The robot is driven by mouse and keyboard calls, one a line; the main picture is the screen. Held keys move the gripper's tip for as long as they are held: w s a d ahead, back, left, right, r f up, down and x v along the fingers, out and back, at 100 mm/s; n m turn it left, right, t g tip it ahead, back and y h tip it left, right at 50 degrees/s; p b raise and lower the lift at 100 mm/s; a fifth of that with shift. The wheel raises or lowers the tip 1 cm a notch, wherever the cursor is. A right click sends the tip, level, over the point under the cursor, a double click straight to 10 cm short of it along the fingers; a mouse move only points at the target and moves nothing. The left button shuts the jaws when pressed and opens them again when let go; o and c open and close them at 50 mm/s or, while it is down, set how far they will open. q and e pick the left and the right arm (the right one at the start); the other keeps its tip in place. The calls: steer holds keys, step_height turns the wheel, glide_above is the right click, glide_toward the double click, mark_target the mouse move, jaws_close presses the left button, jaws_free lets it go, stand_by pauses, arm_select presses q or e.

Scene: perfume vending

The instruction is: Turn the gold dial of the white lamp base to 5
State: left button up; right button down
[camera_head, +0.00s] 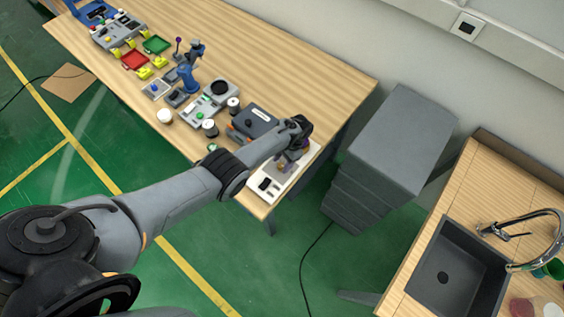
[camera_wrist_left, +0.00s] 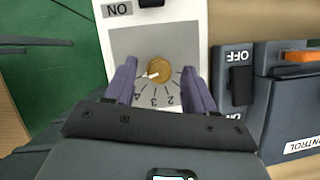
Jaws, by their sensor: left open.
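The white lamp base (camera_head: 266,185) sits at the near right end of the wooden table; it also shows in the left wrist view (camera_wrist_left: 202,18). Its round gold dial (camera_wrist_left: 160,70) is on a grey panel (camera_wrist_left: 150,38) with printed numbers. The numbers 2, 3 and 4 are readable, upside down. The dial's white mark points left and slightly down, toward the left finger. That finger hides part of the scale. My left gripper (camera_head: 287,163) is over the base, its purple fingers (camera_wrist_left: 159,73) open on either side of the dial with gaps. My right gripper is out of view.
A dark control box (camera_wrist_left: 290,100) with an OFF/ON switch (camera_wrist_left: 241,85) stands close beside the base. Other devices, bottles and trays (camera_head: 157,44) line the table. A grey drawer cabinet (camera_head: 390,150) stands right of the table end; a sink (camera_head: 455,275) is farther right.

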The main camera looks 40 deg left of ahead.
arm_select(q)
steer(key=p+v, duration=0.1)
steer(key=v, duration=0.9)
steer(key=shift+r+p, duration=0.2)
steer(key=shift+p, duration=0.1)
steer(key=shift+f, duration=0.1)
